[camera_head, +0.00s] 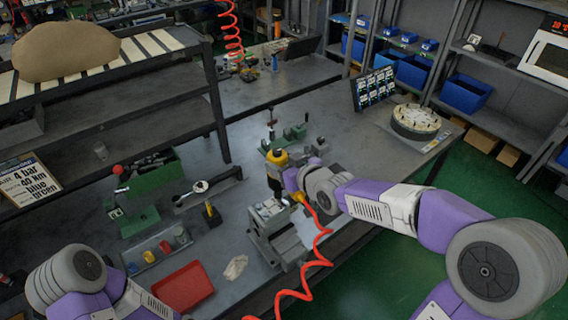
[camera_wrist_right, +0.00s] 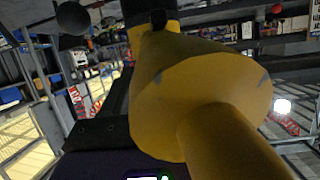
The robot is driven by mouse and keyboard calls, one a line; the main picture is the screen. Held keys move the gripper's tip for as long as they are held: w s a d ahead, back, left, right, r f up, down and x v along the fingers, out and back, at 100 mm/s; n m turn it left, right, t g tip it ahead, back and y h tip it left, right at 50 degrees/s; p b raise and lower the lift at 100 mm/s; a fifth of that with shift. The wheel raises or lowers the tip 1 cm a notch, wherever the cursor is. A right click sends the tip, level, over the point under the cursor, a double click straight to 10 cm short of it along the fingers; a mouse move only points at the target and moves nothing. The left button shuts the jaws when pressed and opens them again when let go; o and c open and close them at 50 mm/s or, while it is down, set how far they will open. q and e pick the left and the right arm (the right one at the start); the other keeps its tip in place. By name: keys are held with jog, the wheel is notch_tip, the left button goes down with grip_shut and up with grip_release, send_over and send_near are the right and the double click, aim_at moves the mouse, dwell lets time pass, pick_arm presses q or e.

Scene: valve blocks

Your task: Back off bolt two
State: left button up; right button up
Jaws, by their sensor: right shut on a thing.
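My right gripper (camera_head: 288,176) is shut on a yellow and black power tool (camera_head: 276,160), held upright above the bench behind the vise. The tool's yellow body (camera_wrist_right: 190,90) fills the middle of the right wrist view and hides most of the gripper there. A grey vise (camera_head: 285,246) stands at the bench's front, with a light metal valve block (camera_head: 268,209) at its top. The bolts are too small to tell apart, and the tool's tip is not clearly seen touching anything. My left arm shows at the lower left, but its gripper is out of the picture.
A red coiled hose (camera_head: 319,247) hangs in front of the vise. A red tray (camera_head: 183,287), a grey tray of small coloured parts (camera_head: 160,250) and a green press (camera_head: 135,208) are to the left. A round fixture (camera_head: 415,121) stands on the clearer right bench.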

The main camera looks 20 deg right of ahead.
jog(key=shift+f, duration=0.1)
dwell(0.7)
jog(key=shift+w+d+r+p, duration=0.1)
jog(key=shift+w+r+p, duration=0.05)
jog(key=shift+r+p, duration=0.45)
notch_tip(320, 180, up, 6)
jog(key=p, duration=0.5)
jog(key=shift+r, duration=0.2)
jog(key=shift+f, duration=0.1)
